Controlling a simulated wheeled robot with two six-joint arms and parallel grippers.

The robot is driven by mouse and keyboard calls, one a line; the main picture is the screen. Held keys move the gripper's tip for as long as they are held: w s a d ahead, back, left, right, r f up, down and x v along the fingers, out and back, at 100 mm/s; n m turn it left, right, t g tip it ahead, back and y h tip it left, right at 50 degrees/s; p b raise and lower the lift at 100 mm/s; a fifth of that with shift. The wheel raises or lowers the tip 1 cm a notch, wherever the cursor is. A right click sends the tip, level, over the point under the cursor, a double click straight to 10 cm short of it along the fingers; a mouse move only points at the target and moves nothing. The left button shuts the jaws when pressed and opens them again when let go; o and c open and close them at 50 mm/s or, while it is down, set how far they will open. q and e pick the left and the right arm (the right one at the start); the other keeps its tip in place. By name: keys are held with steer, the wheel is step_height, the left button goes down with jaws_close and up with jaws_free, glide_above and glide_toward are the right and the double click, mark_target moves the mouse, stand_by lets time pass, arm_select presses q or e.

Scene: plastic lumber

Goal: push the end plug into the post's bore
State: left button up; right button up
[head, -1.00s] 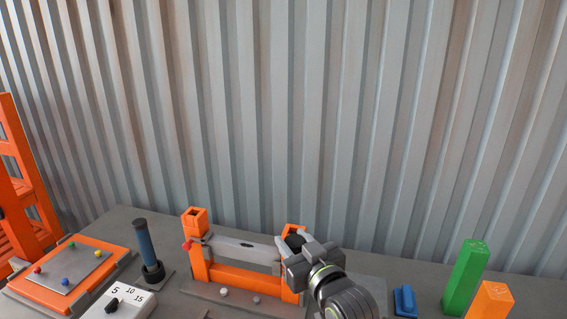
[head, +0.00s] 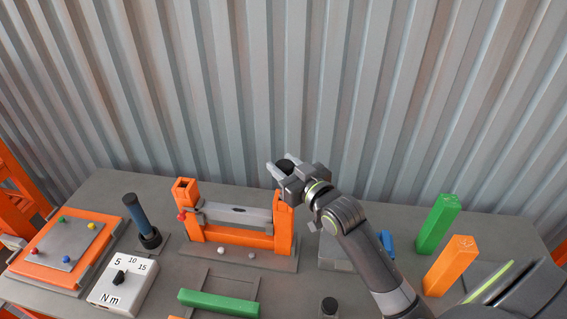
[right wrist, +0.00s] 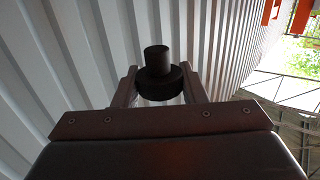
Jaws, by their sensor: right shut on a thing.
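My right gripper (head: 279,170) is shut on the black end plug (head: 286,164). It holds the plug above the right orange post (head: 284,234) of the frame, apart from it as far as I can tell. In the right wrist view the plug (right wrist: 158,72) is a dark disc with a narrower stub, between the two fingers (right wrist: 158,92). The left orange post (head: 187,212) stands upright with a dark square opening in its top. The right post's top is partly hidden behind my gripper. My left gripper is not in view.
A grey bar (head: 238,215) and an orange rail (head: 238,237) join the posts. A dark handled tool (head: 136,212) and a dial box (head: 122,283) stand left. Green (head: 437,224) and orange (head: 450,266) blocks stand right. A green bar (head: 218,303) lies in front.

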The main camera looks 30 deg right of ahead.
step_height(320, 180, down, 6)
steer(key=b, duration=0.4)
steer(key=shift+r, duration=0.1)
steer(key=shift+p, duration=0.45)
stand_by(1.8)
steer(key=shift+f+b, duration=1)
steer(key=shift+f, duration=0.25)
steer(key=o, duration=1)
steer(key=shift+r, duration=0.1)
